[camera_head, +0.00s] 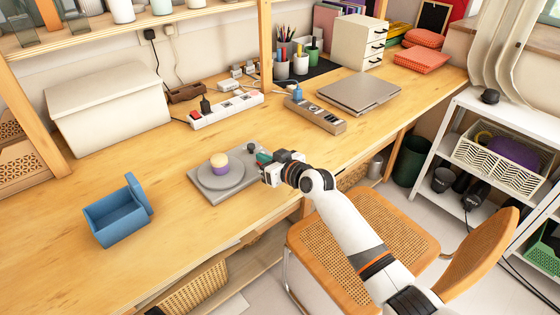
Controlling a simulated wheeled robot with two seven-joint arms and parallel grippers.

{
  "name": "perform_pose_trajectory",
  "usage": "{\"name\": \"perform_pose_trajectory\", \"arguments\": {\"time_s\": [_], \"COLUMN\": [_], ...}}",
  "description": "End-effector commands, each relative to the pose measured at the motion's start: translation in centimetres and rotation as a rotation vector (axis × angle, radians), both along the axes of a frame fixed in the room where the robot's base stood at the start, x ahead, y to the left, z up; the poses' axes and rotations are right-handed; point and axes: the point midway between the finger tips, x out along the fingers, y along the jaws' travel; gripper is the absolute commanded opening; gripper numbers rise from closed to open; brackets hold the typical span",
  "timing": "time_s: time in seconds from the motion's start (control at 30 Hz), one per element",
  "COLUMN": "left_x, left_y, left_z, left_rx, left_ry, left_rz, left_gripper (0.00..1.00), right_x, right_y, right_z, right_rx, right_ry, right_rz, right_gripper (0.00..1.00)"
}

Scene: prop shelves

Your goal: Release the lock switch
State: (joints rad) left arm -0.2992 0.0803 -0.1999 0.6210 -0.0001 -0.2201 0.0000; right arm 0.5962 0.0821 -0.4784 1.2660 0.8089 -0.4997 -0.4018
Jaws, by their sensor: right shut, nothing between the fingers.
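A grey flat device (213,191) with a round raised disc lies on the wooden desk. A knob (219,164), cream on top and purple below, stands on the disc. A small dark knob (251,148) sits at the device's far right corner. Which part is the lock switch I cannot tell for sure. My right gripper (264,169) is at the device's right edge, close to the dark knob; it is shut and empty. Whether it touches the device is unclear. A small teal part shows by its fingers. My left gripper is out of view.
A blue open box (118,216) stands to the left on the desk. Power strips (226,108), (316,116) and a closed laptop (359,91) lie behind. A white bin (108,108) stands at back left. A wicker chair (350,225) is below my right arm.

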Motion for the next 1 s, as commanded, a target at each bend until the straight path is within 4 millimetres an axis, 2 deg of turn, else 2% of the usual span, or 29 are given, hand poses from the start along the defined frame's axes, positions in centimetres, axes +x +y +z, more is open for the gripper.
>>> {"name": "perform_pose_trajectory", "arguments": {"time_s": [0.03, 0.07, 0.13, 0.4, 0.6, 1.0], "left_x": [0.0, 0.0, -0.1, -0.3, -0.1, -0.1], "left_y": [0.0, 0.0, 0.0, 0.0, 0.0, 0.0], "left_z": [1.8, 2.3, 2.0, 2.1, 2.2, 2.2], "left_rx": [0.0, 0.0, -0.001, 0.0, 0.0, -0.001], "left_ry": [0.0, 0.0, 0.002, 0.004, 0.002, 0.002], "left_rz": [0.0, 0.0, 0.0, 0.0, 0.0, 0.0], "left_gripper": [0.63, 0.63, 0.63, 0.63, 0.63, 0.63], "right_x": [0.0, 0.1, -0.9, -5.4, -7.5, -8.0], "right_y": [0.2, 0.3, -0.5, -3.5, -4.8, -5.2], "right_z": [2.0, 2.7, 2.2, 3.4, 4.0, 4.2], "right_rx": [0.0, -0.001, -0.003, -0.003, 0.0, 0.0], "right_ry": [-0.002, -0.003, 0.001, -0.002, 0.0, 0.0], "right_rz": [0.0, -0.001, -0.002, -0.002, -0.002, -0.002], "right_gripper": [0.0, 0.0, 0.0, 0.0, 0.0, 0.0]}}
